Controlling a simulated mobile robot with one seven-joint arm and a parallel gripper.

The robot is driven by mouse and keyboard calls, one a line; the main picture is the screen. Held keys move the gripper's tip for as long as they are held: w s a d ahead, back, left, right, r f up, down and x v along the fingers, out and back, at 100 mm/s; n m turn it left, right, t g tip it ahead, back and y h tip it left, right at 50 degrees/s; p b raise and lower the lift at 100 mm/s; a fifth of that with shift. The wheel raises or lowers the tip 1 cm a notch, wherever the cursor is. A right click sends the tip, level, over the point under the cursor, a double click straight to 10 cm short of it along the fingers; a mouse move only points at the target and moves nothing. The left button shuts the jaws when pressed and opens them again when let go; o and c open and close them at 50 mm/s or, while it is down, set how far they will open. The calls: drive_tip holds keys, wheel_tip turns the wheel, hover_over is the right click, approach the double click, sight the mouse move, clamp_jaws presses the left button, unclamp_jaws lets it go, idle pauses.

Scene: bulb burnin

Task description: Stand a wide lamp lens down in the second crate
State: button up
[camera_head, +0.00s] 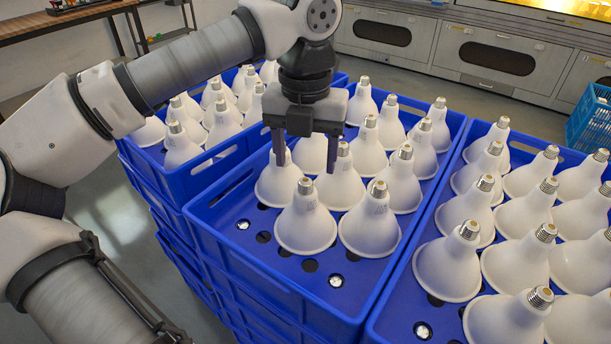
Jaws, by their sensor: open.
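My gripper (306,162) points down over the middle blue crate (284,284), with its two fingers apart. Wide white lamps stand lens down in this crate, with their metal screw bases up. One lamp (276,180) is at the left finger, and another lamp (341,182) is just behind the right finger. Two lamps, a front-left one (304,222) and a front-right one (369,226), stand nearer the camera. I cannot tell whether a finger touches a lamp. Bare holes show along the crate's left and front sides.
A left crate (226,150) and a right crate (398,333) also hold several lens-down lamps. The crates stand close together in stacks.

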drive_tip(key=shift+r, duration=2.25)
